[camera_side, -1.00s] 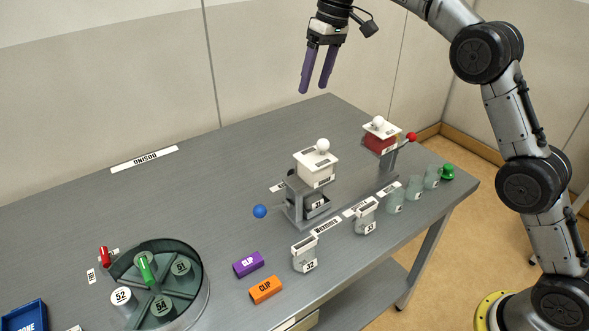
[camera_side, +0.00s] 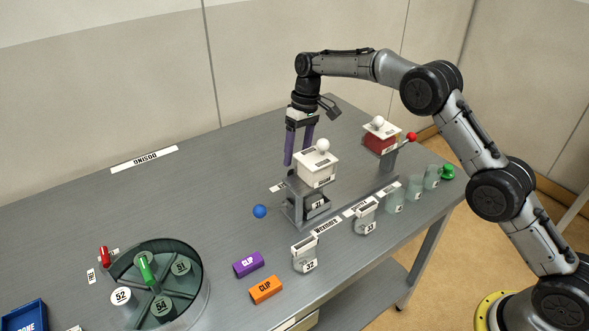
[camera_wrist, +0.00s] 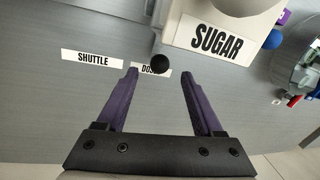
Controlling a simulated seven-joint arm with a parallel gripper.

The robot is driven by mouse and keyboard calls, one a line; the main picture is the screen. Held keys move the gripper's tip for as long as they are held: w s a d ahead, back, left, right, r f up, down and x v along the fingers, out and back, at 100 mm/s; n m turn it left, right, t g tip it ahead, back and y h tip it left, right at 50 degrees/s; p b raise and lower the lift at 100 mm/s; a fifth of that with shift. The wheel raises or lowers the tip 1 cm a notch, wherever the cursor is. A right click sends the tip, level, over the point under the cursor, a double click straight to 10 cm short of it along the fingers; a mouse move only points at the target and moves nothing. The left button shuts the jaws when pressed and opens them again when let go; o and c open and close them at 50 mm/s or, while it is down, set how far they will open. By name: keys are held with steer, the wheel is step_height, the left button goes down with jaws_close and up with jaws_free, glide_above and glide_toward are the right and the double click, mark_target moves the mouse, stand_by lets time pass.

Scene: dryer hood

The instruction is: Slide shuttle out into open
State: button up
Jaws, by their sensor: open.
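My gripper (camera_side: 298,155) is open and empty, with purple fingers pointing down behind the white hopper station (camera_side: 316,172). In the wrist view my gripper's fingertips (camera_wrist: 158,75) are spread on either side of a black ball knob (camera_wrist: 160,63), which appears just past their tips. I cannot tell the height gap between them. The knob is on a dark rod running to the grey station beside the hopper marked SUGAR (camera_wrist: 218,38). A SHUTTLE label (camera_wrist: 92,59) lies on the table to the left. The shuttle's body is not clearly visible; the hopper hides the knob in the side view.
A blue ball handle (camera_side: 260,211) sticks out left of the station. A red hopper (camera_side: 380,143) with a red ball (camera_side: 411,136) stands to the right. Several jars line the front edge. A round carousel (camera_side: 198,290) is at front left. The table behind the station is clear.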

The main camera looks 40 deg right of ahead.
steer(key=shift+s+a+f, duration=0.1)
steer(key=shift+a+f, duration=0.05)
steer(key=shift+f, duration=0.7)
steer(key=shift+w+a+f, duration=0.1)
steer(key=shift+a+f, duration=0.1)
steer(key=shift+f, duration=0.65)
steer(key=shift+s+a+f, duration=0.1)
steer(key=shift+a+f, duration=0.05)
steer(key=shift+f, duration=0.7)
jaws_close()
